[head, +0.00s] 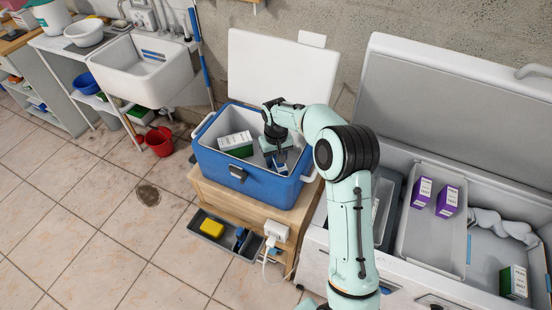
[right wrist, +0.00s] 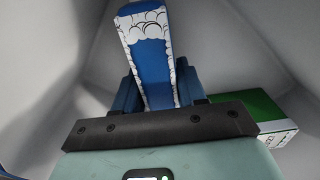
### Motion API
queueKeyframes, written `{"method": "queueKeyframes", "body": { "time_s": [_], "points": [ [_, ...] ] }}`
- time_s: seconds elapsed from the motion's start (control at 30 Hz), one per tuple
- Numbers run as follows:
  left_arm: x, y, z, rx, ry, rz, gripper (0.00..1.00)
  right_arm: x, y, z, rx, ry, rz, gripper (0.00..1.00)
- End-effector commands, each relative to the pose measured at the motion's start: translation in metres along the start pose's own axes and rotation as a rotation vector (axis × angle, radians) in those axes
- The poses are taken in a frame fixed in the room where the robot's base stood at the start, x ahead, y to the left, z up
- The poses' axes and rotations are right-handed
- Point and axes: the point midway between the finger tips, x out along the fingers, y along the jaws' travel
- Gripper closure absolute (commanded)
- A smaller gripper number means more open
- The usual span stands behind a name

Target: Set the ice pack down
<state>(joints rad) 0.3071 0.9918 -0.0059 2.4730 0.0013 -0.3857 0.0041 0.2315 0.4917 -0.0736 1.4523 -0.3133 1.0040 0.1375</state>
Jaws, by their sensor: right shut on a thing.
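The ice pack (right wrist: 152,68), blue with a white bubbly border, stands upright between the fingers of my right gripper (right wrist: 160,98) in the right wrist view. In the head view my right gripper (head: 280,157) reaches down inside the open blue cooler (head: 240,182), in its right half. The gripper is shut on the ice pack. The pack is mostly hidden there by the gripper, and I cannot tell whether it touches the cooler floor. My left gripper is not in view.
A green and white box (head: 236,144) lies in the cooler's left part; it also shows in the right wrist view (right wrist: 262,118). The cooler's white lid (head: 265,70) stands open behind. An open chest freezer (head: 440,245) with purple boxes (head: 447,200) is at right.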

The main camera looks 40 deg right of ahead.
Motion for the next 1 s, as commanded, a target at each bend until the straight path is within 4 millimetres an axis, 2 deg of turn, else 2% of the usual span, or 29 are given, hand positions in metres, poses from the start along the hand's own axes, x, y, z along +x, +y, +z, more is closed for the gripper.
{"method": "queueKeyframes", "body": {
  "time_s": [0.13, 0.17, 0.2, 0.23, 0.5, 0.63, 0.77, 1.0],
  "points": [
    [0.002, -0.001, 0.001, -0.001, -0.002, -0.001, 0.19, 0.004, 0.000, 0.000, 0.000, 0.000, 0.000, 0.98],
    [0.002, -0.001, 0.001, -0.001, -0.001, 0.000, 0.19, 0.004, 0.000, 0.000, 0.000, -0.001, 0.000, 0.50],
    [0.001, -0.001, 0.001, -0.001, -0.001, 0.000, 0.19, 0.003, 0.000, 0.000, 0.000, 0.000, 0.000, 0.37],
    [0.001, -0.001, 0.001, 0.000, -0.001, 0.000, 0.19, 0.003, 0.000, 0.000, 0.000, 0.000, 0.000, 0.34],
    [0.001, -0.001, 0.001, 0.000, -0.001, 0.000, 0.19, 0.002, 0.000, 0.000, 0.000, 0.000, 0.000, 0.34],
    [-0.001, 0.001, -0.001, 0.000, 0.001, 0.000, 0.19, -0.007, 0.000, -0.001, 0.000, 0.002, 0.000, 0.34],
    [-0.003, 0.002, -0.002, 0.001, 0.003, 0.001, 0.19, -0.030, 0.000, -0.001, 0.001, 0.004, -0.001, 0.34],
    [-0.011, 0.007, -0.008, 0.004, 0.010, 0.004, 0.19, -0.083, 0.000, -0.002, 0.000, 0.005, -0.001, 0.34]
  ]
}}
